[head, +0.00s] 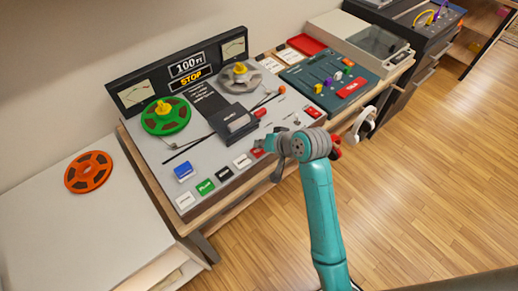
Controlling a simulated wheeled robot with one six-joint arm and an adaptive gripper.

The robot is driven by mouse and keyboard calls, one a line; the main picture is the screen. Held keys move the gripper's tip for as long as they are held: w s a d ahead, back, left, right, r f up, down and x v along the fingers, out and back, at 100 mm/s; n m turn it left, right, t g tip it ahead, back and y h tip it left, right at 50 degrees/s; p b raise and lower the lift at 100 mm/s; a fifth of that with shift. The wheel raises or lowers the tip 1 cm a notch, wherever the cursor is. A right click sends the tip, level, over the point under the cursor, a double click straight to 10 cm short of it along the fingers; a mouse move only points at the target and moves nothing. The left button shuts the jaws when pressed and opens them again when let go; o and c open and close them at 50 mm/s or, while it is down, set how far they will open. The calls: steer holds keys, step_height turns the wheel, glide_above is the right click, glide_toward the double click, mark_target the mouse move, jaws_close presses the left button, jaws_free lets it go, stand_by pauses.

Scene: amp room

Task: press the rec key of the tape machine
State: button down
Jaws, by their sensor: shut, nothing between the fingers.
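The tape machine (215,143) is a grey slanted deck on a wooden bench. Its dark back panel reads "100 ft" and "STOP" between two meters. A green reel (166,117) sits at left and a grey reel (240,75) at right, around a dark head block (234,122). Along the front edge is a row of keys: blue (184,171), green (205,187), dark (224,173), white (242,161) and a red key (258,152), partly hidden by my gripper. Its label is too small to read. My gripper (268,144) is shut and empty, beside the red key; I cannot tell if they touch.
A dark mixer panel (322,88) with knobs and a red button stands right of the machine. Headphones (364,123) hang at the bench's right end. An orange reel (89,172) lies on the white cabinet at left. Wooden floor at right is clear.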

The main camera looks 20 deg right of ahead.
mark_target(261, 151)
steer(key=shift+f, duration=0.65)
stand_by(1.0)
steer(key=shift+r, duration=0.9)
steer(key=shift+r, duration=2.5)
